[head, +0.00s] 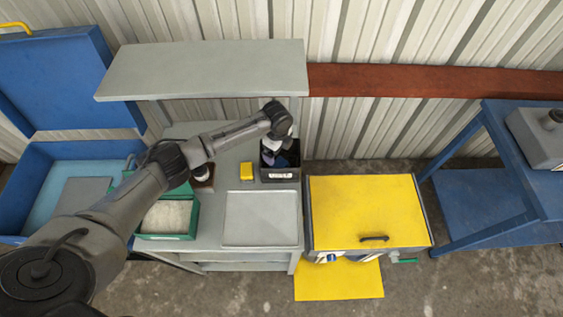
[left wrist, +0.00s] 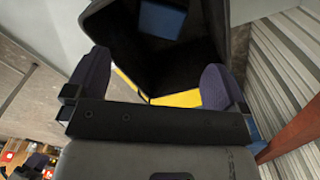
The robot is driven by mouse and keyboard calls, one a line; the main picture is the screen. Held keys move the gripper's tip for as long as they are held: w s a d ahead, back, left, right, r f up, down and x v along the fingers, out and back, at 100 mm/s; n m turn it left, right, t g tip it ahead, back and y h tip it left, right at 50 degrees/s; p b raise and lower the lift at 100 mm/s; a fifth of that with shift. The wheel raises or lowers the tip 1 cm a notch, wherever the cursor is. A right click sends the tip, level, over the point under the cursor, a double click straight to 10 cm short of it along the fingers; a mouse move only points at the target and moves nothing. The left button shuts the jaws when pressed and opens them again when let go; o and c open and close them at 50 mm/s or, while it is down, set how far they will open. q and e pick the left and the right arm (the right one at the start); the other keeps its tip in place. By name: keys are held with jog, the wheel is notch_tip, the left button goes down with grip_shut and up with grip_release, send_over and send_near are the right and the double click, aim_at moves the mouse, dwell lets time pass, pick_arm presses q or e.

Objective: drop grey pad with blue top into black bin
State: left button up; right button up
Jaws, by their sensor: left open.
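The black bin (head: 281,176) stands at the back right of the grey bench, with a white label on its front. My left gripper (head: 279,150) is over the bin's opening. In the left wrist view its two dark purple fingers (left wrist: 156,82) are wide apart with nothing between them, and the black bin (left wrist: 115,30) opens beyond them. My right gripper is not in view.
A yellow block (head: 246,171) sits left of the bin. A green tray (head: 168,236) with white contents and a pale grey panel (head: 261,218) are on the bench. A grey shelf (head: 205,70) overhangs behind. A yellow-lidded chest (head: 366,212) stands to the right.

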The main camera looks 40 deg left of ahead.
pick_arm(q)
jog(key=d+r, duration=0.8)
jog(key=d, duration=0.3)
jog(key=shift+d+r+b, duration=0.25)
jog(key=shift+r+b, duration=0.1)
jog(key=shift+b, duration=0.05)
